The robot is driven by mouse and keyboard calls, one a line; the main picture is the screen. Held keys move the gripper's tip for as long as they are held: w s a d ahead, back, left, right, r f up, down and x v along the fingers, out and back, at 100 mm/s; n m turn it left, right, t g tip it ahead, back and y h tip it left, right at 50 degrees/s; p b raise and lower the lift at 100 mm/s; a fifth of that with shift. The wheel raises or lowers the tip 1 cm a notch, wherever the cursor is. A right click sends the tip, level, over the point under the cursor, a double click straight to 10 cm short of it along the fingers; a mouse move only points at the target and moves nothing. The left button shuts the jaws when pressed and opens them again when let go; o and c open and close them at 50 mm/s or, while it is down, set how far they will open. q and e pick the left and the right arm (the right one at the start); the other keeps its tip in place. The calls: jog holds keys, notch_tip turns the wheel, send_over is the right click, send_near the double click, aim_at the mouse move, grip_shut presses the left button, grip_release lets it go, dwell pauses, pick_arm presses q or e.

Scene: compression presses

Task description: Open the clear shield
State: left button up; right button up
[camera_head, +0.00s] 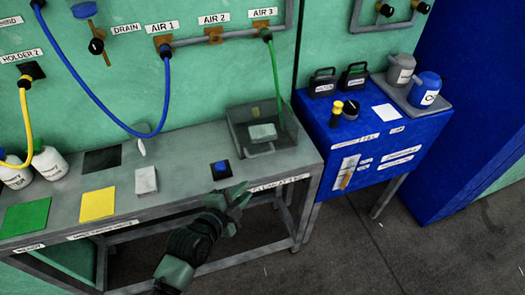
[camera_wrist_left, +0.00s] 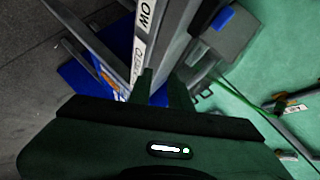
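The clear shield (camera_head: 237,128) is a see-through box at the right end of the grey workbench. It looks closed, with a pale block (camera_head: 262,132) visible inside and a light handle-like bar (camera_head: 259,149) low at its front. My left gripper (camera_head: 242,194) is in front of the bench's front edge, below and left of the shield and not touching it. Its two fingers are apart and empty, also in the left wrist view (camera_wrist_left: 161,82). The shield is hard to make out in the wrist view. My right gripper is not in view.
A blue button (camera_head: 220,168) on a black base sits on the bench between gripper and shield; it also shows in the wrist view (camera_wrist_left: 222,18). A green hose (camera_head: 277,85) hangs down to the shield. A blue cabinet (camera_head: 340,135) stands right of the bench.

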aim_at(262, 155)
pick_arm(q)
jog(key=w+d+r+m, duration=0.1)
jog(key=w, duration=0.3)
jog(key=w+d+r+m+t, duration=0.1)
jog(key=w+d, duration=0.1)
jog(key=w, duration=0.1)
jog(key=w+d+r+m+t+h, duration=0.1)
jog(key=w+d+m, duration=0.1)
jog(key=w, duration=0.2)
jog(key=shift+w+d, duration=0.2)
jog(key=shift+w, duration=0.1)
grip_shut()
jog(key=shift+f, duration=0.1)
dwell(1.0)
